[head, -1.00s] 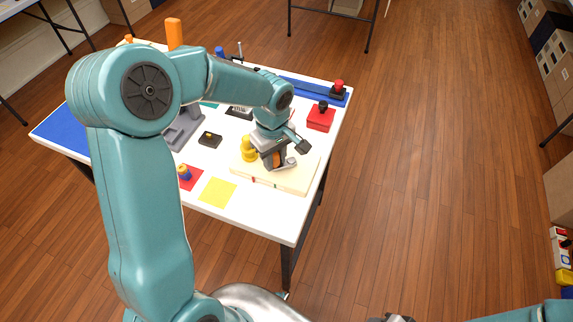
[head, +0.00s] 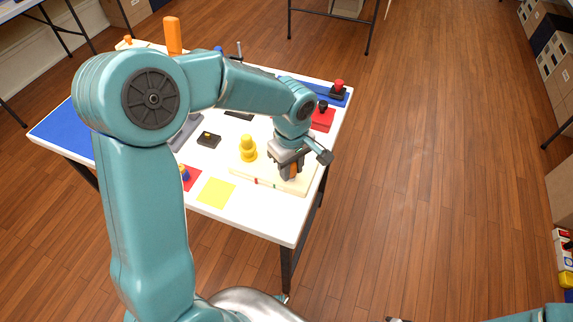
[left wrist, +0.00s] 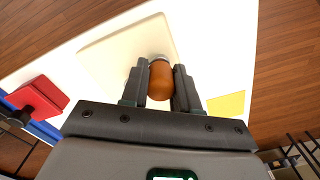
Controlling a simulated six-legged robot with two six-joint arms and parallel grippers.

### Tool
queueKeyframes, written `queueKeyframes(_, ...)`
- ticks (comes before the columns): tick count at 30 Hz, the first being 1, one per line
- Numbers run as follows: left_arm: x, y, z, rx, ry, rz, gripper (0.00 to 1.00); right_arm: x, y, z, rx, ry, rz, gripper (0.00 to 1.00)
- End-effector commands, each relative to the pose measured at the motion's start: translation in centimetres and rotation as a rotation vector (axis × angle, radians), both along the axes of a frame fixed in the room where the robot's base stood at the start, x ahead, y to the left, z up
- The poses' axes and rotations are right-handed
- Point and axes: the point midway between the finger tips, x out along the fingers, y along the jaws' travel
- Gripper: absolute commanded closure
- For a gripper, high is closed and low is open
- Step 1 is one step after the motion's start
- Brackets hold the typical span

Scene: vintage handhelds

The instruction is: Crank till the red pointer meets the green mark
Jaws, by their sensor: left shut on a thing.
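My left gripper (head: 291,176) is shut on the orange crank handle (left wrist: 160,80), over the right part of a cream board (head: 243,173). In the left wrist view the handle stands between the two fingers. The rest of the crank is mostly hidden by the gripper. A small red pointer (head: 257,181) shows at the board's front edge. A small dark mark (head: 275,186), perhaps the green one, lies a little to its right, with a gap between them. My right gripper (head: 398,320) barely shows at the bottom edge; its jaws cannot be made out.
A yellow stepped post (head: 247,149) stands at the board's left. Left of it are a black box (head: 209,139) and a yellow square (head: 216,192). A red block (head: 323,118) and a blue strip (head: 312,91) are behind the gripper.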

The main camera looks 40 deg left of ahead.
Motion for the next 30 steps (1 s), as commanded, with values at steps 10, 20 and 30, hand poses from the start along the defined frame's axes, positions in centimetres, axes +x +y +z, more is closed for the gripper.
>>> queueKeyframes(10, 0.5, 0.0, 0.3, 0.004, -0.012, 0.001, 1.00, 0.0, 0.0, 0.0, 0.000, 0.000, 0.000, 0.57)
queueKeyframes(20, 2.5, -1.5, 0.3, 0.005, -0.013, 0.001, 1.00, 0.0, 0.0, 0.3, 0.000, 0.000, 0.000, 0.57)
queueKeyframes(30, 3.0, -1.5, 0.4, 0.006, -0.010, 0.002, 1.00, 0.0, 0.0, 0.6, 0.000, 0.000, 0.000, 0.57)
